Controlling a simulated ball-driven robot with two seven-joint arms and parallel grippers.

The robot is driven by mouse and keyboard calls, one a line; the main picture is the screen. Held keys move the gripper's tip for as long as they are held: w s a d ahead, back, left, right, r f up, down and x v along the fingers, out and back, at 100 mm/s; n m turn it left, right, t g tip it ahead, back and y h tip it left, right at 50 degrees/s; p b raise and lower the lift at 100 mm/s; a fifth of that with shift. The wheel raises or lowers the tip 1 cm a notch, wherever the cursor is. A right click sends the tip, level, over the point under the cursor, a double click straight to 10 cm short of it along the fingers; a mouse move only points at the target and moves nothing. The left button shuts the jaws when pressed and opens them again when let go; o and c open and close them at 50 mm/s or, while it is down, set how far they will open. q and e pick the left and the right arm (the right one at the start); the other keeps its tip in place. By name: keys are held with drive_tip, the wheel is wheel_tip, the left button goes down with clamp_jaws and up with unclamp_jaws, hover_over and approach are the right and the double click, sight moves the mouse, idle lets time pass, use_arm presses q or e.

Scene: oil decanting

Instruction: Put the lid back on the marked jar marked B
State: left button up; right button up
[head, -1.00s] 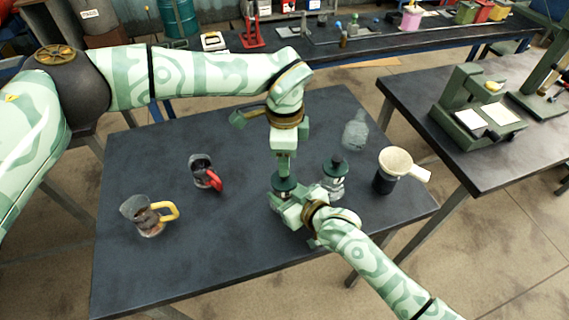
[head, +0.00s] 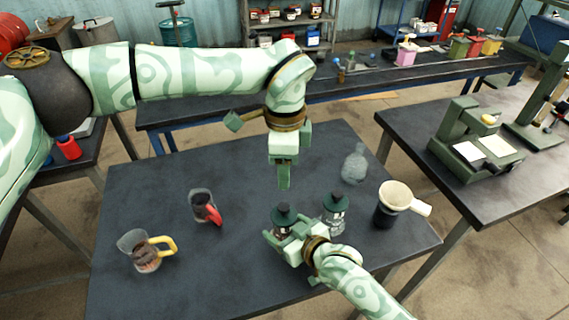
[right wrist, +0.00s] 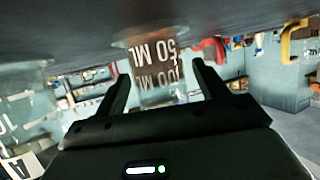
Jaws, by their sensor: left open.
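Two clear jars with dark green lids stand side by side on the near part of the table. The left jar (head: 283,232) has its lid (head: 283,215) on top, looking level. The right jar (head: 336,222) also wears a green lid (head: 336,201). Their marks are too small to read in the head view. My left gripper (head: 284,180) points down, open and empty, above the left lid and apart from it. My right gripper (head: 284,243) is around the left jar; in the right wrist view its fingers flank the clear jar (right wrist: 155,70) with upside-down volume marks.
A glass mug with a yellow handle (head: 147,252) and one with a red handle (head: 204,208) stand left. A clear flask (head: 355,163) and a dark cup with a cream funnel (head: 393,204) stand right.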

drive_tip(key=p+v, duration=0.3)
drive_tip(key=v, duration=1.3)
drive_tip(key=shift+s+d, duration=0.15)
drive_tip(key=shift+d, duration=0.05)
